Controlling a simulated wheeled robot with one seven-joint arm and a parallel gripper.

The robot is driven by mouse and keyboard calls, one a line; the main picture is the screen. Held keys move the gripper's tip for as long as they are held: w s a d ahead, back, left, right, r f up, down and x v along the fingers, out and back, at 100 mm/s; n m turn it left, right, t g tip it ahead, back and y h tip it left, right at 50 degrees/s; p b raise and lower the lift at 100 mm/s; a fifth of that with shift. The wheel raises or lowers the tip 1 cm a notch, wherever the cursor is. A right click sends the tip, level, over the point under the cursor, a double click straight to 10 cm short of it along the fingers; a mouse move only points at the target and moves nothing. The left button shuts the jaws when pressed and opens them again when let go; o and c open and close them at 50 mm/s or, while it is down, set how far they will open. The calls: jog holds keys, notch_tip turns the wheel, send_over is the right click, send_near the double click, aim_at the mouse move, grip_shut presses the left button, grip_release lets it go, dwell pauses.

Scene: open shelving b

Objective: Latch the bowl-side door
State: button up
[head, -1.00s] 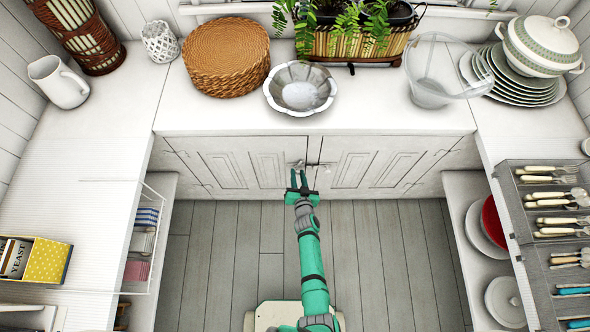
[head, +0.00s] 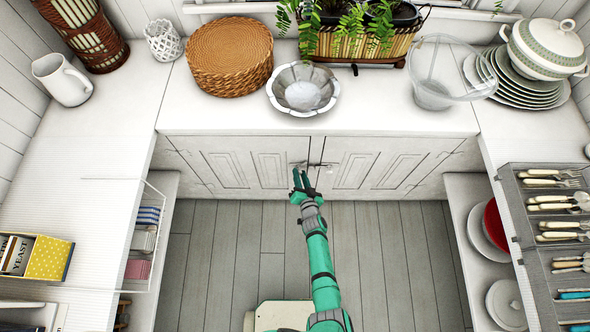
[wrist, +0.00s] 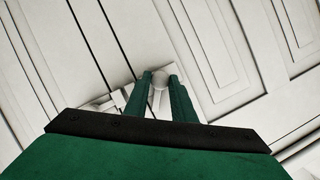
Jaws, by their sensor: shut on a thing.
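The white panelled cabinet has a left door (head: 240,168) and a right door (head: 375,168) under the back counter. The silver bowl (head: 303,90) stands on the counter above the left door's inner edge. Both doors look shut or nearly so; a small gap cannot be ruled out. My green gripper (head: 298,174) is at the left door's inner edge. In the wrist view, its fingers (wrist: 158,88) are closed around a round pale knob (wrist: 160,78). White latch-like hardware (wrist: 105,103) shows left of the fingers, partly hidden by my gripper; its state cannot be told.
The counter above holds woven mats (head: 229,55), a planter (head: 360,40), a clear bowl (head: 440,70) and stacked plates (head: 525,85). A wire rack (head: 150,235) at left and a cutlery rack (head: 530,240) at right flank the clear wood floor (head: 395,260).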

jog(key=shift+a+r+m+y, duration=0.25)
jog(key=shift+a+m+y, duration=0.15)
jog(key=shift+a, duration=0.25)
grip_shut()
jog(key=shift+o, duration=0.7)
grip_release()
jog(key=m+y, duration=0.1)
jog(key=m+t+y, duration=0.1)
jog(key=m, duration=0.1)
jog(key=shift+a, duration=0.4)
jog(key=shift+d+m+t+y, duration=0.25)
jog(key=shift+m+t, duration=0.2)
jog(key=shift+m, duration=0.7)
jog(key=shift+d+m+t+y, duration=0.15)
jog(key=shift+m+t+y, duration=0.25)
jog(key=shift+m, duration=0.75)
jog(key=shift+o, duration=0.2)
jog(key=shift+w+d, duration=0.1)
jog(key=shift+d, duration=0.1)
jog(key=o, duration=1.1)
jog(key=shift+r, duration=0.1)
jog(key=shift+c, duration=0.2)
jog(key=shift+d, duration=0.15)
jog(key=shift+f, duration=0.2)
jog(key=shift+d, duration=0.15)
